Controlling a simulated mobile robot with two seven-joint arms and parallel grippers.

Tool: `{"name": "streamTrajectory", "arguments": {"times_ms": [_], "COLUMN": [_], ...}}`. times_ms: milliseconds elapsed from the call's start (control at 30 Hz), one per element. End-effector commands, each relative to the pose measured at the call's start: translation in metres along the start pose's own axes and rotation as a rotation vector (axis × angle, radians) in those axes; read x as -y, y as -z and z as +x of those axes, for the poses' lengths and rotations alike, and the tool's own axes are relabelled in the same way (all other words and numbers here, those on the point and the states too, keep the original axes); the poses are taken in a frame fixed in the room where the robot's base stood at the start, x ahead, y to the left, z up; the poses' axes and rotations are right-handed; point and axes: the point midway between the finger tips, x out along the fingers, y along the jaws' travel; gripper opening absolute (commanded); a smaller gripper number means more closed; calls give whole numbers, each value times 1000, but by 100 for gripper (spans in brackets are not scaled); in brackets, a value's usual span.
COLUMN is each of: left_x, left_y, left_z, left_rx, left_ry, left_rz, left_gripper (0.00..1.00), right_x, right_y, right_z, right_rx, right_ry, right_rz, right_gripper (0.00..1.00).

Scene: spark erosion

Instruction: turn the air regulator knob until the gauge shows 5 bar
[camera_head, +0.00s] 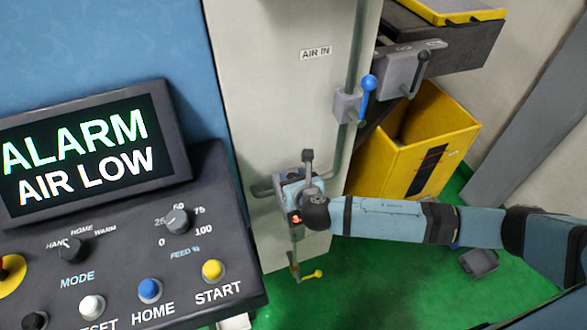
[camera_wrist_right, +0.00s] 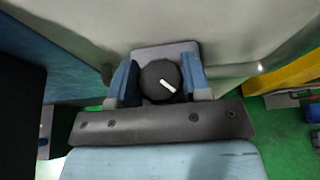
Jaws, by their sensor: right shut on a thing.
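The black round regulator knob (camera_wrist_right: 158,80) has a white mark pointing to the lower right in the right wrist view. My right gripper (camera_wrist_right: 160,84) is shut on it, with one blue finger on each side. In the head view the right gripper (camera_head: 297,190) reaches in from the right to the air regulator on the pale panel below the AIR IN label (camera_head: 315,53). My wrist covers much of the regulator there. I cannot make out a gauge face or its reading in either view. My left gripper is not in view.
The control panel screen (camera_head: 85,150) reads ALARM AIR LOW. A blue-handled valve (camera_head: 368,85) sits on the pipe above the regulator. A yellow bin (camera_head: 418,145) stands behind my right forearm. A yellow lever (camera_head: 312,274) hangs below. The green floor is partly clear.

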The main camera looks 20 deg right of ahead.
Motion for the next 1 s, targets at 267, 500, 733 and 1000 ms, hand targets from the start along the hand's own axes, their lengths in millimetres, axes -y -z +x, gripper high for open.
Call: {"name": "streamTrajectory", "arguments": {"times_ms": [267,500,733,1000], "left_x": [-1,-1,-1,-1], "left_y": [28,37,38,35], "left_z": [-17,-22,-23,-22], "left_rx": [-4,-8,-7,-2], "left_ry": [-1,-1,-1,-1], "left_rz": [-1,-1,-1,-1], "left_gripper": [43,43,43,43], "right_x": [-1,0,0,0], "right_y": [-2,-1,0,0], "right_z": [-2,0,0,0], "right_rx": [-3,-1,-1,0], "right_ry": [167,244,267,267], "right_rz": [70,100,110,110], "right_gripper": [20,20,20,20]}}
